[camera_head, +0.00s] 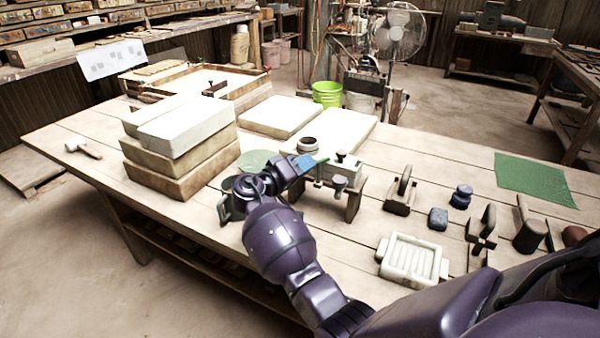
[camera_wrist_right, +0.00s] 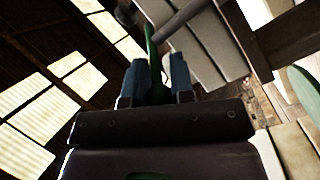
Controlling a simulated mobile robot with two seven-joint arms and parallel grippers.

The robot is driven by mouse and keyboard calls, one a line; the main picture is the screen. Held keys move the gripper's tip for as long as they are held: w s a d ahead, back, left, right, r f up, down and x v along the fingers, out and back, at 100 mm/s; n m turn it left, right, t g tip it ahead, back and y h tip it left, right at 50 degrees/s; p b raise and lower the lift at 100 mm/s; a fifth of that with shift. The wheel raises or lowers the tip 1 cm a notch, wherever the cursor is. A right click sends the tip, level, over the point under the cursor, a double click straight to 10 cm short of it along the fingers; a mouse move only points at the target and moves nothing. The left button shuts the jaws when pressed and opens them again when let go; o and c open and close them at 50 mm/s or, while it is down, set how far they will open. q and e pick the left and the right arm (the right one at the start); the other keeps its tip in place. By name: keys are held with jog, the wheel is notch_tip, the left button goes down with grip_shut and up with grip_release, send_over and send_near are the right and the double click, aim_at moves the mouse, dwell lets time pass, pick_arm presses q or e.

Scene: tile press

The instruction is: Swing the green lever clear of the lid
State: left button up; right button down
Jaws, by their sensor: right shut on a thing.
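My right gripper (camera_head: 306,163) reaches from the bottom right to a small press (camera_head: 350,176) on the wooden table. Its blue fingers are shut on the green lever, and only a bit of green (camera_head: 321,159) shows beyond them in the head view. In the right wrist view the green lever (camera_wrist_right: 151,45) stands up between the two blue fingertips (camera_wrist_right: 154,80), beside a grey rod (camera_wrist_right: 183,18). The press has a pale metal top with a dark knob (camera_head: 341,156). I cannot clearly tell the lid from the rest of the press. My left gripper is not in view.
Stacked pale blocks (camera_head: 181,150) stand left of the press, and pale slabs (camera_head: 280,116) lie behind it. A ribbed tray (camera_head: 411,260), stamps (camera_head: 401,193) and a green mat (camera_head: 534,180) are to the right.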

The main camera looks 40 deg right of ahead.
jog(key=m+g+b, duration=0.1)
jog(key=m+g, duration=0.1)
jog(key=g, duration=0.1)
jog(key=shift+w+d+f+b, duration=0.1)
jog(key=shift+w+f+b, duration=0.1)
jog(key=shift+w+b, duration=0.2)
jog(key=shift+g, duration=0.4)
jog(key=shift+r+m, duration=0.15)
jog(key=shift+m, duration=0.15)
jog(key=c, duration=1)
grip_release()
jog(key=shift+w+a, duration=0.25)
jog(key=shift+a, duration=1.5)
jog(key=shift+w+a, duration=0.3)
jog(key=shift+a, duration=1.5)
jog(key=shift+w+a, duration=0.25)
jog(key=shift+a, duration=1.5)
